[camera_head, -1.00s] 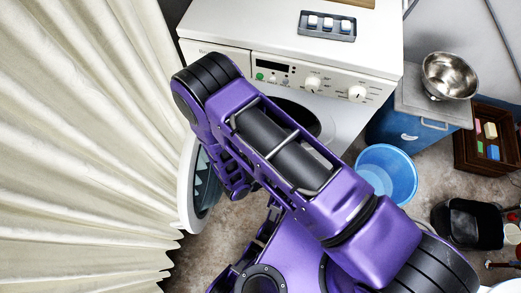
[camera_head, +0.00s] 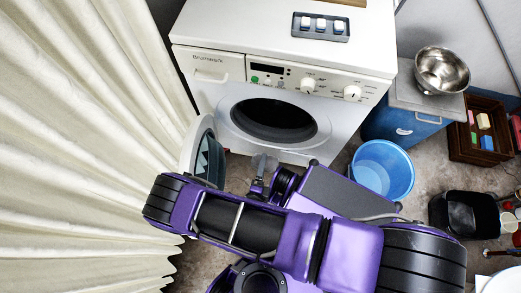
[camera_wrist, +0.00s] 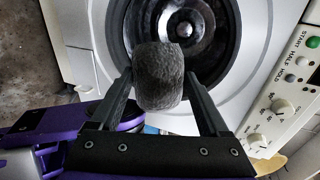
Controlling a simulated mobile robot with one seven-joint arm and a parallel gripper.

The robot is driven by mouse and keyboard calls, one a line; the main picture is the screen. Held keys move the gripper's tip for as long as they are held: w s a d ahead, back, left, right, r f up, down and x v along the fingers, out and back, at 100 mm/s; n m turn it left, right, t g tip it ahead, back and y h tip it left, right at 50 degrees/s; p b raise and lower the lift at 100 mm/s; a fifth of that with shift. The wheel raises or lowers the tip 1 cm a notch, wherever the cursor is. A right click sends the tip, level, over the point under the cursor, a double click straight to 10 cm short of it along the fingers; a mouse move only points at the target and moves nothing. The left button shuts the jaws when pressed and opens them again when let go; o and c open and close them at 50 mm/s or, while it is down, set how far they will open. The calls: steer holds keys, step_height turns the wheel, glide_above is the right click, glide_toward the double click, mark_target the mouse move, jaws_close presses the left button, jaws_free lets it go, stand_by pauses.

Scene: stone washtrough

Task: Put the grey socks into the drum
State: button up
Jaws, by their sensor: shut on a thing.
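The grey socks (camera_wrist: 158,78) are a dark, rolled bundle between the fingers in the wrist view. My gripper (camera_wrist: 157,84) is shut on them. In the head view, the socks (camera_head: 265,161) show small and partly hidden at my gripper (camera_head: 262,172), below the washer opening. The drum (camera_head: 274,119) is the dark round opening in the white washing machine's front. In the wrist view the drum (camera_wrist: 206,32) lies beyond the socks, which cover its lower left part. The socks are outside the drum.
The washer door (camera_head: 208,160) stands open at the left, near the cream curtain (camera_head: 80,150). A blue bucket (camera_head: 383,170) stands right of the washer. A blue cabinet (camera_head: 405,125) bears a metal bowl (camera_head: 441,70). The space before the opening is clear apart from my arm.

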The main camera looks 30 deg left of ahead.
steer(key=w+r+b+x, duration=0.1)
steer(key=r+x, duration=0.2)
steer(key=x, duration=0.9)
steer(key=w+r+b+x, duration=0.1)
steer(key=r+b+x, duration=0.1)
steer(key=x, duration=1.1)
steer(key=shift+r, duration=0.4)
steer(key=x, duration=1.2)
steer(key=shift+w+a+r, duration=0.1)
steer(key=shift+w+r, duration=0.25)
steer(key=shift+x, duration=1)
steer(key=shift+f, duration=0.15)
steer(key=o, duration=1.5)
steer(key=shift+s, duration=0.15)
